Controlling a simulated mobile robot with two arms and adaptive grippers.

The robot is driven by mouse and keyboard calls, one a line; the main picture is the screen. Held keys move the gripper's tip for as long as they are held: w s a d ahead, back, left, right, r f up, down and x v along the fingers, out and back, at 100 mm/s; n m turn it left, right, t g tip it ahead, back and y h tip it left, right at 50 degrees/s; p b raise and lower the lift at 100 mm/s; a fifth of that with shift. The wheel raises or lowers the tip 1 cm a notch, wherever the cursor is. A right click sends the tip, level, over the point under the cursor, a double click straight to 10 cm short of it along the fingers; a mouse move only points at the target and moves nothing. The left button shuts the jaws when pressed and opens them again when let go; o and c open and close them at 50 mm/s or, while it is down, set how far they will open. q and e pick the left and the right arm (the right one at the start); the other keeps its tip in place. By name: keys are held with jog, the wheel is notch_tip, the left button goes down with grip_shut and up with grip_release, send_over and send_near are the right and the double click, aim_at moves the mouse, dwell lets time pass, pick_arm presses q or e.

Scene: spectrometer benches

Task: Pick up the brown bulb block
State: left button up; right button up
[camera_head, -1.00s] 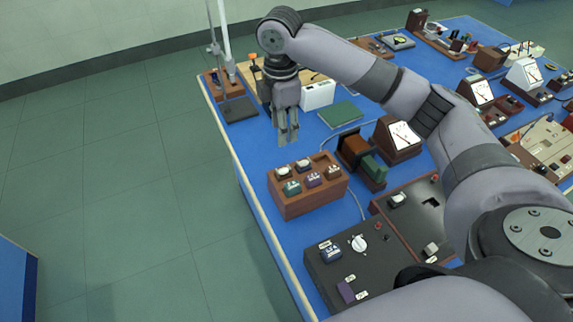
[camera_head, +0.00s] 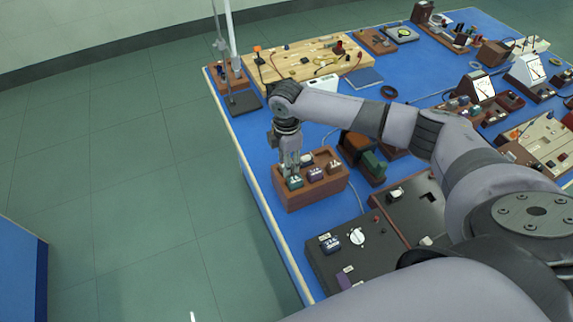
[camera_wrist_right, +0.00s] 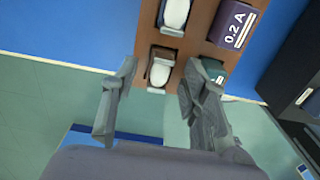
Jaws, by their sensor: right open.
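A small brown bulb block (camera_wrist_right: 158,72) with a white top sits at the end of a wooden rack (camera_head: 300,202) in the right wrist view. My right gripper (camera_head: 289,170) points down over the left end of the rack in the head view. In the right wrist view the gripper (camera_wrist_right: 159,80) is open, with one finger to each side of the brown bulb block and nothing held. The gripper hides this block in the head view. The left gripper is not in view.
The rack also holds a teal block (camera_head: 295,183), a purple block (camera_head: 316,175) and more white-topped blocks (camera_head: 335,166). A brown and green device (camera_head: 374,165) stands to the right. A dark switch box (camera_head: 335,262) is in front. The table's left edge is close.

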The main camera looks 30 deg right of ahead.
jog(key=shift+f, duration=0.15)
jog(key=shift+a, duration=0.1)
jog(key=shift+c, duration=0.6)
grip_shut()
